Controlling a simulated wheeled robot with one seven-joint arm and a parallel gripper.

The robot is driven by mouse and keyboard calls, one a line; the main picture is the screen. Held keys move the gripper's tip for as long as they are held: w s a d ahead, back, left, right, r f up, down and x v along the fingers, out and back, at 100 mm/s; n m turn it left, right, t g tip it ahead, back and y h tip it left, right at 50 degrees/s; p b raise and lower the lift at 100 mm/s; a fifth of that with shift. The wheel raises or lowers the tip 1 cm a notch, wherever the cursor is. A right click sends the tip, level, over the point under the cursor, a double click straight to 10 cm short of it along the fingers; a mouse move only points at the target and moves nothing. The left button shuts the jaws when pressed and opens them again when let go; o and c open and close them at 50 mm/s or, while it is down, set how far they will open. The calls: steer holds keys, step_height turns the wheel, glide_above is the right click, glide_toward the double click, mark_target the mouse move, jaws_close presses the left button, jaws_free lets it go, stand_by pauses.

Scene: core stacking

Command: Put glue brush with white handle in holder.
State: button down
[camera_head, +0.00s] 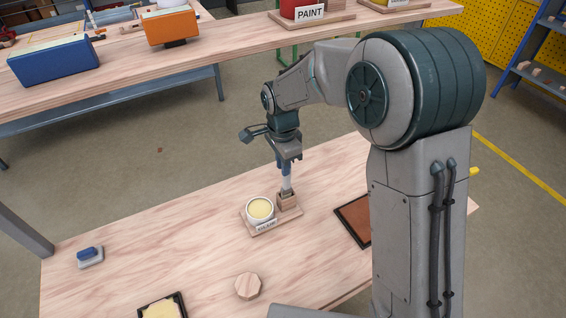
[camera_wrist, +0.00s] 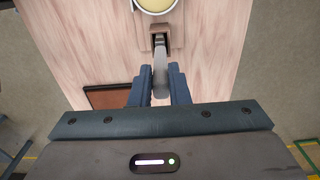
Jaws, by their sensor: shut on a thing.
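The glue brush (camera_head: 287,184) has a pale handle and stands about upright, with its lower end at the wooden holder (camera_head: 288,201). My gripper (camera_head: 285,167) is shut on the brush's upper part, above the holder. In the wrist view the brush (camera_wrist: 160,75) runs between the two blue fingers of my gripper (camera_wrist: 160,88) toward the holder (camera_wrist: 160,41). The brush's lower end is hidden, so I cannot tell how deep it sits. A white pot of yellowish glue (camera_head: 260,209) stands beside the holder on the same labelled wooden base (camera_head: 287,217).
On the table (camera_head: 200,240) are a blue-handled block (camera_head: 90,256), an octagonal wooden piece (camera_head: 248,286), a black-edged tray (camera_head: 180,303) and a brown panel (camera_head: 354,222). A back bench holds a blue box (camera_head: 53,61) and an orange box (camera_head: 170,26). The table's left middle is clear.

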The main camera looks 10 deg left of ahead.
steer(key=shift+f+b, duration=1.1)
steer(key=shift+f, duration=0.35)
steer(key=c, duration=1.3)
jaws_free()
step_height(320, 180, up, 8)
steer(key=p, duration=0.5)
steer(key=shift+f, duration=0.2)
